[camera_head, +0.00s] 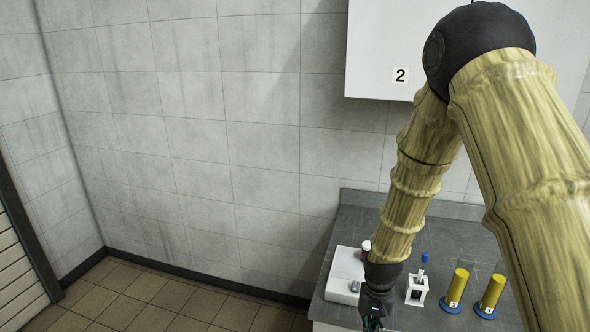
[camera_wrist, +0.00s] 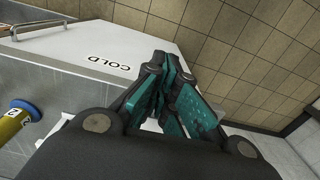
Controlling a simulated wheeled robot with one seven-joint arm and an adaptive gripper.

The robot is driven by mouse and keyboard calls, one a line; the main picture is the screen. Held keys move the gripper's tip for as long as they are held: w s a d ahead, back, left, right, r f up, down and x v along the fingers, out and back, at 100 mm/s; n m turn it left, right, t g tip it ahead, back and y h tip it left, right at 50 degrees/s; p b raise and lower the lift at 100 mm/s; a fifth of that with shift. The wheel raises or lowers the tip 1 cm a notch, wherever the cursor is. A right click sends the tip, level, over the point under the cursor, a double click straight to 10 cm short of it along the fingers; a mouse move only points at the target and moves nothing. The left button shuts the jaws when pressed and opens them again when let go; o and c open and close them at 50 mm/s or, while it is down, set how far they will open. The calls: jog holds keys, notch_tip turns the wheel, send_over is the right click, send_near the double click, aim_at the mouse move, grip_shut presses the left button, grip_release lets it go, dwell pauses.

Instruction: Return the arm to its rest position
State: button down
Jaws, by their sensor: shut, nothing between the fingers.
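My arm reaches from the right edge of the head view down toward the front of the grey counter (camera_head: 380,222). My gripper (camera_head: 374,318) hangs at the lower end, at or beyond the counter's front edge, partly cut by the frame bottom. In the wrist view my gripper (camera_wrist: 166,70) shows its dark fingers with teal pads drawn together and nothing between them. The fingers are apart from the counter objects, over the side where the tiled floor (camera_wrist: 250,45) shows.
A wall cabinet (camera_head: 375,50) marked 2 is behind my arm. A white surface (camera_wrist: 150,35) reads COLD.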

jog(key=s+d+f+n+b, duration=0.1)
jog(key=s+d+f+b, duration=0.15)
jog(key=s+f, duration=1.45)
jog(key=s+f+b, duration=0.2)
jog(key=s+f, duration=0.3)
jog(key=s, duration=0.3)
jog(key=s+f+n+b, duration=0.1)
jog(key=s+f+b, duration=0.1)
jog(key=s+f, duration=0.3)
jog(key=s, duration=0.4)
jog(key=shift+d+f, duration=0.15)
jog(key=shift+d, duration=0.1)
jog(key=shift+s, duration=0.15)
